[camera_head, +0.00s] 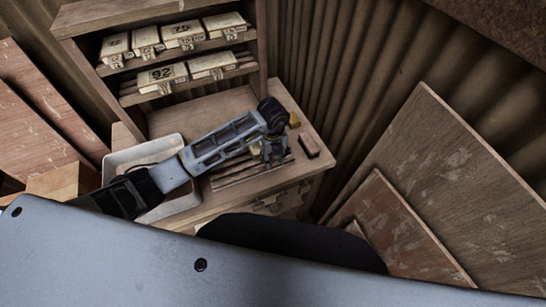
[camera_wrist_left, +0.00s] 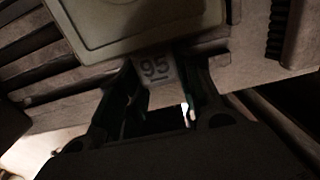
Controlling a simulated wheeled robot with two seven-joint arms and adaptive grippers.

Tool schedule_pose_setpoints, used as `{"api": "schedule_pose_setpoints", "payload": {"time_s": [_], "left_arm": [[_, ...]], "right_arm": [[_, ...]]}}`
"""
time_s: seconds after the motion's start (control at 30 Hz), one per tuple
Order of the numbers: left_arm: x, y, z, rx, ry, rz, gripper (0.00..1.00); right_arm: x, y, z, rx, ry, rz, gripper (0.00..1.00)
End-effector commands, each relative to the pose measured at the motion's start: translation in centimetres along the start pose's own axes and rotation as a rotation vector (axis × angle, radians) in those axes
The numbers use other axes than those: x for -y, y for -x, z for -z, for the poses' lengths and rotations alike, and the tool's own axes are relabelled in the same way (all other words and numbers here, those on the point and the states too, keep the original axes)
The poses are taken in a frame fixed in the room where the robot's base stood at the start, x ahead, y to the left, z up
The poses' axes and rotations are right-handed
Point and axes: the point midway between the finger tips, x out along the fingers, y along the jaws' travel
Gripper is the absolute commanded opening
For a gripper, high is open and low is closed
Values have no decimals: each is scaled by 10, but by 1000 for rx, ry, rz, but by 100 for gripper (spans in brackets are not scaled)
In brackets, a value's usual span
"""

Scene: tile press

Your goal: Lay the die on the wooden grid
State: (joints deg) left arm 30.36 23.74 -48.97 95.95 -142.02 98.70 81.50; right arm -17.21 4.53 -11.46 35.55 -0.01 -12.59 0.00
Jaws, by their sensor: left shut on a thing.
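My left gripper (camera_head: 273,158) is over the right part of the wooden grid (camera_head: 232,178), pointing down. In the left wrist view its fingers (camera_wrist_left: 165,105) are shut on a grey tab marked 95, part of the die (camera_wrist_left: 140,22). The die's pale, rounded plate reaches away from the fingers at the top of that view. The grid's dark slats (camera_wrist_left: 35,45) show beside and below the die. I cannot tell whether the die touches the slats. In the head view the gripper hides most of the die. My right gripper is not in view.
A wooden shelf (camera_head: 262,45) at the back holds several numbered dies. A brown brush (camera_head: 309,146) lies right of the grid on the bench (camera_head: 215,112). A small yellow thing (camera_head: 294,120) is behind it. A pale tray (camera_head: 122,158) stands left; boards lean at both sides.

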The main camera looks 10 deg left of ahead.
Motion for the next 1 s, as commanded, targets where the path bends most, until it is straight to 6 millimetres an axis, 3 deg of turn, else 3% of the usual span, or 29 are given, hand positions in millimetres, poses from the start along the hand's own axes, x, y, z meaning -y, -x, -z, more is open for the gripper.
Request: {"api": "schedule_pose_setpoints", "payload": {"time_s": [0.1, 0.13, 0.27, 0.73, 1.0], "left_arm": [[1, -1, -1, 2, 0, 2, 0], [0, -2, 0, 0, 0, 0, 39], [0, -1, 0, 0, 0, 0, 56], [0, 1, 0, 0, 0, 1, 57], [1, 25, 0, 2, -2, 2, 57]], "right_arm": [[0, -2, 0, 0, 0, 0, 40], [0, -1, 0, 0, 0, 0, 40], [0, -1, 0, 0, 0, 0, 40], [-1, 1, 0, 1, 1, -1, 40], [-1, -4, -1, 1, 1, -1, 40]]}}
